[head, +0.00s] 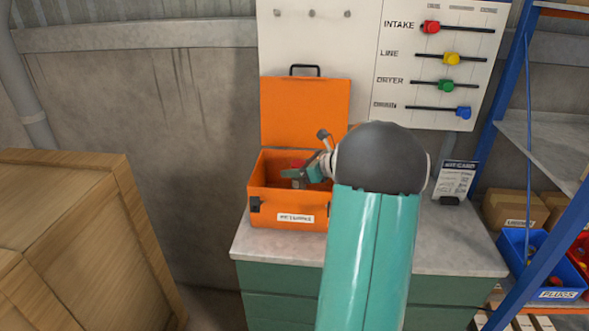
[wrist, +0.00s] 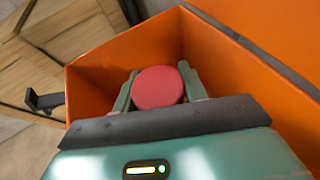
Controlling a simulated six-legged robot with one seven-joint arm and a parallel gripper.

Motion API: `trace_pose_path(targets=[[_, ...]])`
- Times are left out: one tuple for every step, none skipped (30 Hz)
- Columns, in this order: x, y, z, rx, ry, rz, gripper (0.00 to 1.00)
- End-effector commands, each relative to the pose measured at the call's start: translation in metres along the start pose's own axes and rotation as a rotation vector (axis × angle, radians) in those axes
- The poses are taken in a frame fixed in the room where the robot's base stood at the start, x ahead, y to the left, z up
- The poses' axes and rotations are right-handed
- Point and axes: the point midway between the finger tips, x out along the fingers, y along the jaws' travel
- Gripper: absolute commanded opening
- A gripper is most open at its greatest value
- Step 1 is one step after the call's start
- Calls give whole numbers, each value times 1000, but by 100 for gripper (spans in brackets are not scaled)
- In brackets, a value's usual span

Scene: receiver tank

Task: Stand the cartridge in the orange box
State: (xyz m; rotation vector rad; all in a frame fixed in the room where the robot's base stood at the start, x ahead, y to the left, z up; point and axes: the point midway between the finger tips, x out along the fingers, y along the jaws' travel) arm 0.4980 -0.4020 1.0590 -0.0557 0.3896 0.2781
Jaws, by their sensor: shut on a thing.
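The orange box (head: 271,207) stands on the grey counter with its lid raised behind it. My gripper (head: 297,174) is over the box opening, reaching in from the right. In the wrist view, my gripper (wrist: 160,88) is shut on the cartridge, whose round red end (wrist: 158,88) faces the camera between the two fingers. The orange box walls (wrist: 107,75) surround it in that view. A bit of the cartridge's red end (head: 298,163) shows in the head view. The cartridge's lower part is hidden, so I cannot tell whether it touches the box floor.
The grey counter (head: 455,250) holds the box and a small sign card (head: 456,180). A wooden crate (head: 75,235) stands at the left. A slider board (head: 437,65) hangs behind. Blue shelving with a blue bin (head: 535,270) is at the right.

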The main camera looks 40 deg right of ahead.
Motion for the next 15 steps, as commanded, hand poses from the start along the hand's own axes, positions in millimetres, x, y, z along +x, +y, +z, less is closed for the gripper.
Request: trace_pose_path(targets=[[0, 0, 1, -1, -1, 0, 17], [0, 0, 1, -1, -1, 0, 17], [0, 0, 1, -1, 0, 0, 17], [0, 0, 0, 0, 0, 0, 17], [0, 0, 0, 0, 0, 0, 17], [1, 0, -1, 0, 0, 0, 17], [1, 0, -2, 0, 0, 0, 17], [2, 0, -3, 0, 0, 1, 17], [2, 0, -4, 0, 0, 1, 17], [2, 0, -5, 0, 0, 1, 17], [2, 0, -5, 0, 0, 1, 17], [3, 0, -6, 1, 0, 1, 17], [3, 0, -7, 1, 0, 1, 17], [4, 0, -8, 1, 0, 1, 17], [4, 0, -9, 1, 0, 0, 17]])
